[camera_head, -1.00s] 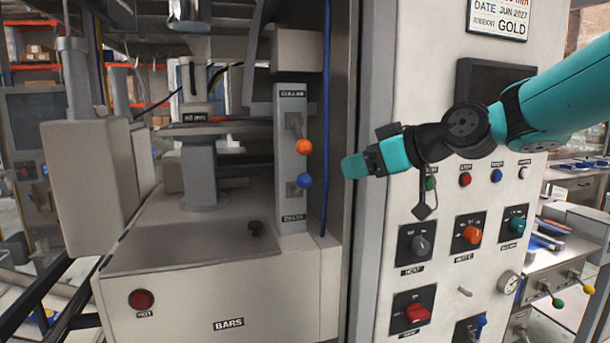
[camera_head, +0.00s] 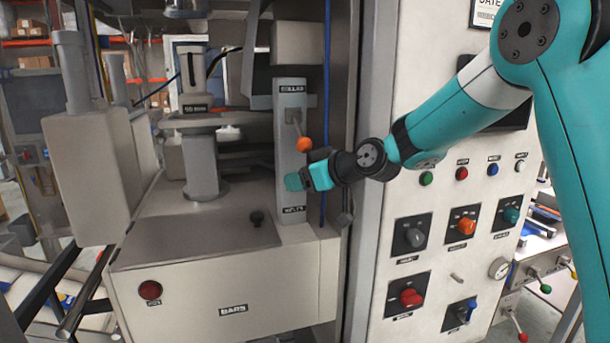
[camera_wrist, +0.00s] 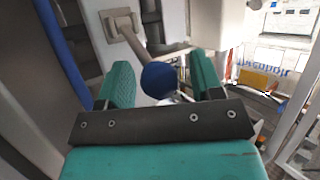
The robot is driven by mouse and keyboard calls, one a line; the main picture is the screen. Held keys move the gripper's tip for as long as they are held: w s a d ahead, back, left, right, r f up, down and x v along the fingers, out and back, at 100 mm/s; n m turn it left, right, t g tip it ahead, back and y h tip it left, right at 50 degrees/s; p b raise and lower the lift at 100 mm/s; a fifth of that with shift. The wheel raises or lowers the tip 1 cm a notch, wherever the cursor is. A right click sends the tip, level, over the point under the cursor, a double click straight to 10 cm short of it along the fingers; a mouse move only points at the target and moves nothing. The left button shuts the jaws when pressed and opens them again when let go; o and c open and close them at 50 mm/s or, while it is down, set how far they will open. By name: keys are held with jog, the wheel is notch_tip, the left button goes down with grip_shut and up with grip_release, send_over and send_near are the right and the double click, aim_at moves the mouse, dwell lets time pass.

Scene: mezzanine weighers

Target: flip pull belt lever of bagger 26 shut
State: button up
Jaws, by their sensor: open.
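A lever with a blue ball knob (camera_wrist: 159,80) sits between my gripper's two teal fingers in the wrist view. Its metal rod runs up and left to a square mounting plate (camera_wrist: 120,24). Whether the fingers touch the knob cannot be told. In the head view my gripper (camera_head: 296,181) is open in front of the lower part of the grey lever panel (camera_head: 284,160) and hides the blue knob. The panel's lower label is too blurred to read surely.
An orange-knobbed lever (camera_head: 304,144) sits just above my gripper on the same panel. A blue cable (camera_head: 326,100) runs down beside it. A white control cabinet (camera_head: 385,225) with knobs stands right.

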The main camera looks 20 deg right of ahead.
grip_shut()
